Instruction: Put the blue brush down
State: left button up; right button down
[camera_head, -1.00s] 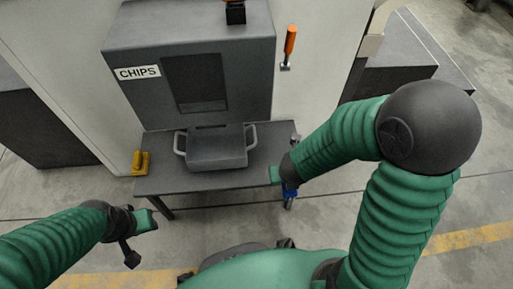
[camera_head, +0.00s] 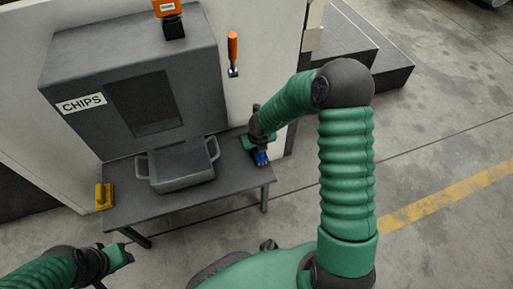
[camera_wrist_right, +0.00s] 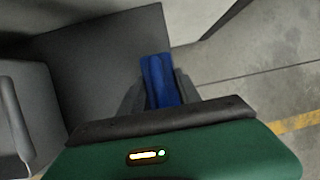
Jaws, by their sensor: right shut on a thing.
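The blue brush (camera_head: 261,158) is in my right gripper (camera_head: 256,150), at the right end of the grey table (camera_head: 235,187). In the right wrist view the blue brush (camera_wrist_right: 160,82) sits between the two dark fingers of the right gripper (camera_wrist_right: 161,92), which are shut on it. The table top shows beyond it in that view. I cannot tell whether the brush touches the table. My left gripper (camera_head: 122,256) is empty at the lower left, away from the table; its finger gap is not clear.
A grey tray (camera_head: 182,172) with two handles stands mid-table before the CHIPS machine (camera_head: 135,85). A yellow object (camera_head: 104,196) is at the table's left end. An orange-handled tool (camera_head: 233,53) is on the wall. The table's right end is narrow beside the tray.

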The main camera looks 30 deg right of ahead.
jog(key=c, duration=0.8)
grip_release()
jog(key=shift+c, duration=0.2)
jog(key=p+v, duration=0.7)
jog(key=v, duration=0.4)
jog(key=shift+r+p, duration=0.25)
jog(key=shift+p, duration=0.1)
jog(key=shift+s+a+r, duration=0.1)
jog(key=shift+s+r, duration=0.1)
jog(key=shift+r, duration=0.15)
jog(key=shift+f, duration=0.1)
